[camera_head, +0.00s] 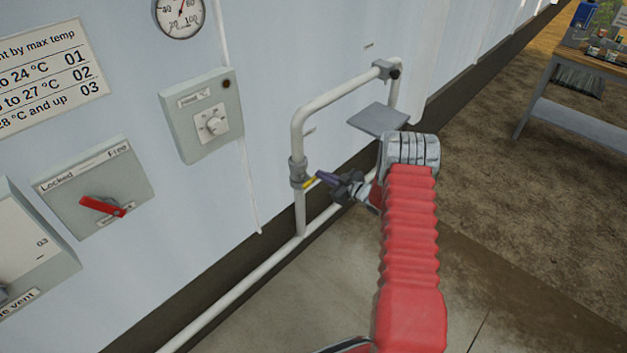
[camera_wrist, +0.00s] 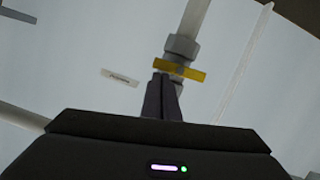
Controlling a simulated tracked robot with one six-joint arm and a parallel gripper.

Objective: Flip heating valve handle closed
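The heating valve has a yellow lever handle (camera_wrist: 190,72) that lies across its grey pipe fitting (camera_wrist: 181,47), roughly at right angles to the pipe in the wrist view. In the head view the handle (camera_head: 309,183) shows as a small yellow piece beside the fitting (camera_head: 297,172) on the upright pipe. My gripper (camera_wrist: 162,80) has its dark fingers together, with nothing visible between them. The tips are at the lower edge of the handle, left of its middle; I cannot tell whether they touch it. In the head view my gripper (camera_head: 320,176) points left toward the valve.
A white pipe loop (camera_head: 299,125) stands out from the pale wall. A grey plate (camera_head: 378,119) is near my wrist. Left on the wall are a dial box (camera_head: 203,112), a red-handled switch (camera_head: 102,207) and a gauge (camera_head: 181,15). A workbench (camera_head: 575,115) stands far right.

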